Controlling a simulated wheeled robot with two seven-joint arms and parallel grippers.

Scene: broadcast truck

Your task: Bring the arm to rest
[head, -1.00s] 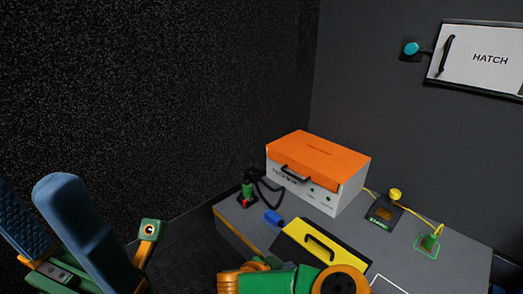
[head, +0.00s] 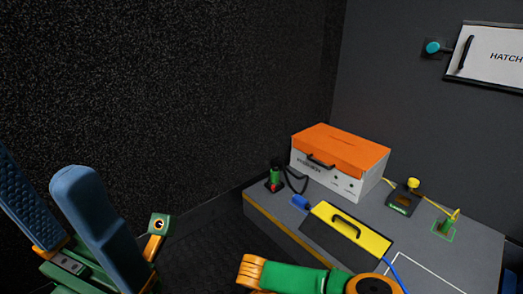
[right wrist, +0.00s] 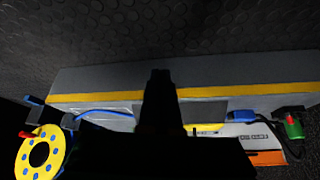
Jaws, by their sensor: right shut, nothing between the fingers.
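My left gripper (head: 40,185) is at the left of the head view, with its two blue finger pads apart and nothing between them. My right arm (head: 295,278), green and orange, crosses the bottom of the head view in front of the bench; its gripper is out of that view. In the right wrist view my right gripper (right wrist: 161,80) is a dark shape with its fingers together and empty. It hangs over the bench's front edge with its yellow stripe, seen from above.
The grey bench (head: 285,222) carries an orange-lidded box (head: 340,160), a yellow-topped case (head: 350,228), a green and black device (head: 275,177) and a small yellow-knobbed unit (head: 405,197). A yellow reel (right wrist: 40,155) shows in the wrist view. A hatch (head: 490,55) is on the wall. Dark floor lies left.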

